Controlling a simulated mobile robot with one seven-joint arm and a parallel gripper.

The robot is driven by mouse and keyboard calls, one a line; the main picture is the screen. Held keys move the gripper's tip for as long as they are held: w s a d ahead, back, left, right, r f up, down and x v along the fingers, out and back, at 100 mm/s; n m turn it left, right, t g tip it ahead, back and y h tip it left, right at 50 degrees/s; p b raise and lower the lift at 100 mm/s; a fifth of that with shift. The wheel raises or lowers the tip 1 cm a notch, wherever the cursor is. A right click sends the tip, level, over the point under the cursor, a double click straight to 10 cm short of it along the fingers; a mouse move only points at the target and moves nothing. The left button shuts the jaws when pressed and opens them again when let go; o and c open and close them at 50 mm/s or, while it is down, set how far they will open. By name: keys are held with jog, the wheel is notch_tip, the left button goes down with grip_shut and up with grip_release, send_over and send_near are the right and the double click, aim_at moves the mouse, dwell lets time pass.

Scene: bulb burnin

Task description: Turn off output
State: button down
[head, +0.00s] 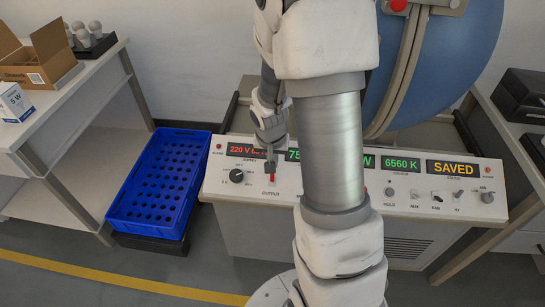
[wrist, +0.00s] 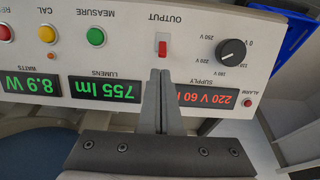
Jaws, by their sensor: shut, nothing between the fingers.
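In the head view the switch (head: 271,178) shows just below my gripper (head: 270,165). My gripper (wrist: 160,73) is shut and empty, with its fingertips right beside the switch on the display side. I cannot tell whether the tips touch it. The panel's supply display (wrist: 210,97) reads about 220 V and is partly hidden by the fingers. Which way the switch is tipped is too small to tell.
A black supply knob (wrist: 232,52) is beside the switch, with green (wrist: 96,37) and yellow (wrist: 47,32) buttons on the other side. A blue crate (head: 160,185) stands left of the panel. A large blue sphere (head: 440,70) is behind it. The status display (head: 453,168) reads SAVED.

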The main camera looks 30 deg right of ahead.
aim_at(272, 177)
jog(key=shift+b+x, duration=0.4)
jog(key=shift+x, duration=1.55)
jog(key=shift+a+b, duration=0.1)
jog(key=shift+b, duration=0.35)
jog(key=shift+s+t, duration=0.1)
jog(key=shift+t, duration=0.2)
